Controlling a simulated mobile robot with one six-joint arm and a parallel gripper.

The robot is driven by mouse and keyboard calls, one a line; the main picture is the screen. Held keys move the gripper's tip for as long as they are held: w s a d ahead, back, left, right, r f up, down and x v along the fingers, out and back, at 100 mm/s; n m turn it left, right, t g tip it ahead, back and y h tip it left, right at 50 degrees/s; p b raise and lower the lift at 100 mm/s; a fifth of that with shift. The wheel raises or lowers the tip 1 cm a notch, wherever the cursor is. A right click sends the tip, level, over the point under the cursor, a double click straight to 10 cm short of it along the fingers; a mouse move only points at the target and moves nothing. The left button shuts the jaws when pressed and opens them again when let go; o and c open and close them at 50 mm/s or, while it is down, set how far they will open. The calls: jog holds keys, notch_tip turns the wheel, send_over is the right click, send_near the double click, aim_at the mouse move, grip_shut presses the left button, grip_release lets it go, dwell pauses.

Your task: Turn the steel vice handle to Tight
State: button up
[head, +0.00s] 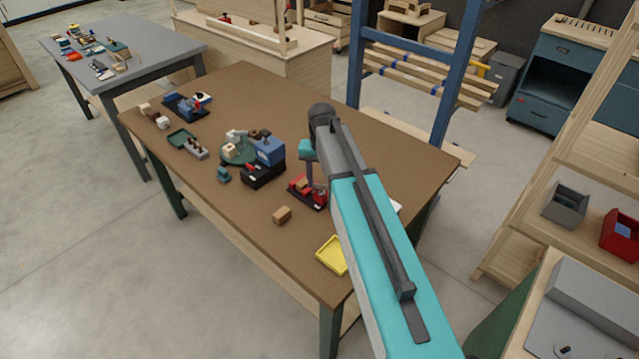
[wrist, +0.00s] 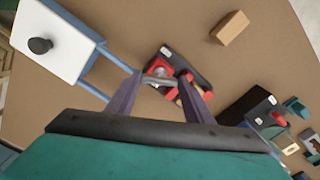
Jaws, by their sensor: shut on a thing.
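The vice (head: 302,196) is red on a dark base and sits near the middle of the brown table. In the wrist view its red jaws and dark base (wrist: 194,68) show just beyond my fingers. The steel handle (wrist: 158,79) is a small grey piece between my fingertips, at the left side of the vice. My gripper (wrist: 162,82) is shut on the handle. In the head view my gripper (head: 317,184) comes down over the vice, and my arm hides part of it. No Tight mark can be read.
A wooden block (head: 282,215) and a yellow tray (head: 331,255) lie nearby. A blue and black machine (head: 268,155) stands left of the vice. The table's front left is clear.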

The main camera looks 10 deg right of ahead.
aim_at(322, 185)
jog(key=n+b, duration=0.1)
jog(key=n, duration=0.5)
jog(key=shift+d, duration=0.1)
jog(key=n, duration=0.5)
jog(key=shift+b, duration=0.3)
jog(key=shift+n, duration=0.3)
jog(key=o, duration=1.1)
jog(key=shift+c, duration=0.2)
jog(key=shift+r, duration=0.2)
jog(key=shift+w+r+b, duration=0.1)
jog(key=shift+r+b, duration=0.25)
jog(key=shift+r, duration=0.45)
notch_tip(322, 185, up, 12)
jog(key=b, duration=0.2)
jog(key=shift+b, duration=0.3)
